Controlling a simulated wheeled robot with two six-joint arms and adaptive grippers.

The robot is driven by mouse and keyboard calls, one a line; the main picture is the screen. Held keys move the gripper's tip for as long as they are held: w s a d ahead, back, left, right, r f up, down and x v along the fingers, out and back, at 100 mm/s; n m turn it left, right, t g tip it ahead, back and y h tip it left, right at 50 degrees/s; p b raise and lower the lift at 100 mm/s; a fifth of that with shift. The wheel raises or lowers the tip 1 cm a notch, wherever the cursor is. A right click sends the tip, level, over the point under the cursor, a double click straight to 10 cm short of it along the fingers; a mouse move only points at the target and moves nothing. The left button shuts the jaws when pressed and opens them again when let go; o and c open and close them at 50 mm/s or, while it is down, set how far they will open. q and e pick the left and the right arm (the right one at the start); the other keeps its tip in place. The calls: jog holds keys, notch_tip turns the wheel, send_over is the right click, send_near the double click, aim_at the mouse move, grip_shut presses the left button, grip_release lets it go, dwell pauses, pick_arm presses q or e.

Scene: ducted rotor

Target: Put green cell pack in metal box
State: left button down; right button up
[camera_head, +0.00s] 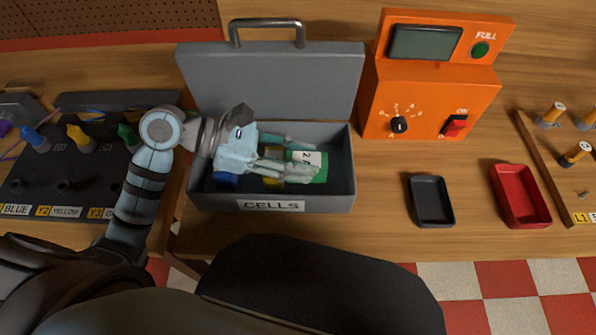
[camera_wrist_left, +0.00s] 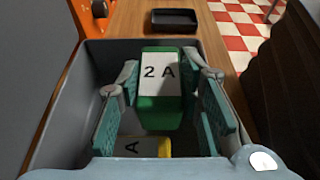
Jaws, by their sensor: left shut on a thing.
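The grey metal box (camera_head: 206,202) labelled CELLS stands open on the bench, its lid tilted back behind it. My left gripper (camera_head: 294,157) reaches down into the box from the left. It is shut on the green cell pack (camera_head: 319,174), which carries a white label. In the left wrist view the green pack (camera_wrist_left: 160,112) reads "2A" and sits between the fingers, inside the box walls. Whether it touches the box floor I cannot tell. A yellow pack (camera_wrist_left: 160,147) and a blue pack (camera_head: 226,180) lie in the box beside it. My right gripper is not in view.
An orange charger (camera_head: 430,90) with dial and red switch stands right of the box. A black tray (camera_head: 431,201) and a red tray (camera_head: 520,196) lie at the right. A dark connector panel (camera_head: 75,165) is at the left.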

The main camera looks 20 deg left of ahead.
pick_arm(q)
jog(key=f, duration=0.4)
jog(key=shift+s+f+b, duration=0.2)
jog(key=shift+s+b, duration=0.05)
jog(key=shift+b, duration=0.05)
jog(key=shift+w, duration=0.1)
jog(key=shift+f, duration=0.15)
jog(key=c, duration=1.5)
grip_release()
jog(key=shift+o, duration=0.4)
